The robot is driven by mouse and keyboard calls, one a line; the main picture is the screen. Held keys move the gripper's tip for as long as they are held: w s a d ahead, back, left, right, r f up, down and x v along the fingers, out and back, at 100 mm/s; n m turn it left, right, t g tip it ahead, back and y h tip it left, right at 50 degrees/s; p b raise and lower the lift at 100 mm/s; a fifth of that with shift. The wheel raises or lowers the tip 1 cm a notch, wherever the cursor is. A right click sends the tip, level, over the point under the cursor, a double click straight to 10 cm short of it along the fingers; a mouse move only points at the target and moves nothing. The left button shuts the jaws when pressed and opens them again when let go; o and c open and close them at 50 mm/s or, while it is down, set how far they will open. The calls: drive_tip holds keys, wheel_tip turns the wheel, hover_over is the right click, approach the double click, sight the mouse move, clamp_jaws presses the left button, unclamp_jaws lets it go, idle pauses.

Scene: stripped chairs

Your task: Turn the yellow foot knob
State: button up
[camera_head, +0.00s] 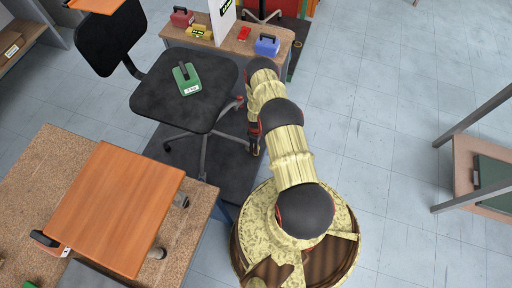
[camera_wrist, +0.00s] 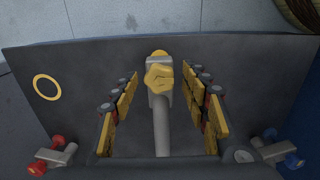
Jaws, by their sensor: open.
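The yellow foot knob (camera_wrist: 158,74) is at the upper middle of the wrist view, on the end of a grey chair leg that runs down the picture. My open gripper (camera_wrist: 160,90) has its yellow-padded fingers on either side of this leg and knob, with gaps on both sides. No contact shows. A red knob (camera_wrist: 59,140) is at the lower left and a blue knob (camera_wrist: 290,161) at the lower right. In the head view my gripper (camera_head: 254,146) is low beside the base of the black chair (camera_head: 205,112). The yellow knob cannot be made out there.
The chair stands on a dark mat (camera_head: 228,180); a yellow ring (camera_wrist: 47,87) marks it in the wrist view. A green block (camera_head: 187,79) lies on the seat. A workbench (camera_head: 190,225) is at front left, a low table (camera_head: 285,40) behind. The floor at right is largely clear.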

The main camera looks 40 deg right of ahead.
drive_tip(key=shift+f, duration=0.25)
drive_tip(key=shift+c, duration=0.6)
drive_tip(key=c, duration=1)
